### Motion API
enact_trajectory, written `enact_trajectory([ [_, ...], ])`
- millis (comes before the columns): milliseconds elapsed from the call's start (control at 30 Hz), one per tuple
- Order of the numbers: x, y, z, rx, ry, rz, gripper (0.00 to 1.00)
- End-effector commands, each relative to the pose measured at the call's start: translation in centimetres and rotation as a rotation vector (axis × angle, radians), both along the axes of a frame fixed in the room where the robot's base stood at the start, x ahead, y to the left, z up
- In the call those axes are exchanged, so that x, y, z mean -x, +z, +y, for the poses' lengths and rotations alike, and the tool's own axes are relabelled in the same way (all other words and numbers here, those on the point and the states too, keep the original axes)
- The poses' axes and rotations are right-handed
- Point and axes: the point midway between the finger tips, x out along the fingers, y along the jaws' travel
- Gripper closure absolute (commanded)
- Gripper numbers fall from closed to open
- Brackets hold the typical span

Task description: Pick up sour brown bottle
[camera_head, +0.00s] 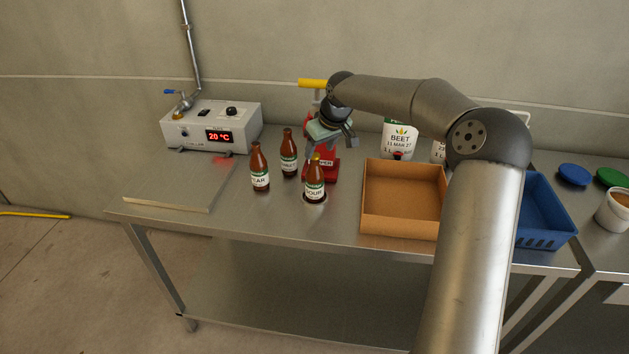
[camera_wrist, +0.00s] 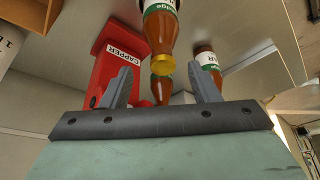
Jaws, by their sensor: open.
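The sour brown bottle (camera_head: 314,180) stands upright at a dark round spot on the steel table, nearest the front of three brown bottles. It has a yellow cap and a white-and-green label reading SOUR. In the wrist view, a yellow-capped bottle (camera_wrist: 162,38) appears upside down, its cap in line with the gap between my fingers. My gripper (camera_head: 333,143) is open and empty, just above and behind the sour bottle in the head view. Its two spread fingers show in the wrist view (camera_wrist: 159,75). I cannot tell how far the cap is from the fingertips.
The pear bottle (camera_head: 260,168) and another brown bottle (camera_head: 288,154) stand close by on the left. A red capper (camera_head: 326,168) is right behind the sour bottle. A cardboard box (camera_head: 402,226) and blue crate (camera_head: 546,235) lie right. A heater-like box (camera_head: 210,125) stands back left.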

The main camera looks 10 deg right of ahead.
Motion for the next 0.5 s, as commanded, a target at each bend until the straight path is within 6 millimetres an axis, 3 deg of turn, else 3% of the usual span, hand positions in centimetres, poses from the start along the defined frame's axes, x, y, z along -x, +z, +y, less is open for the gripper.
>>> enact_trajectory([
  [500, -1.9, -4.8, 1.3, 0.000, 0.000, 0.001, 0.45],
])
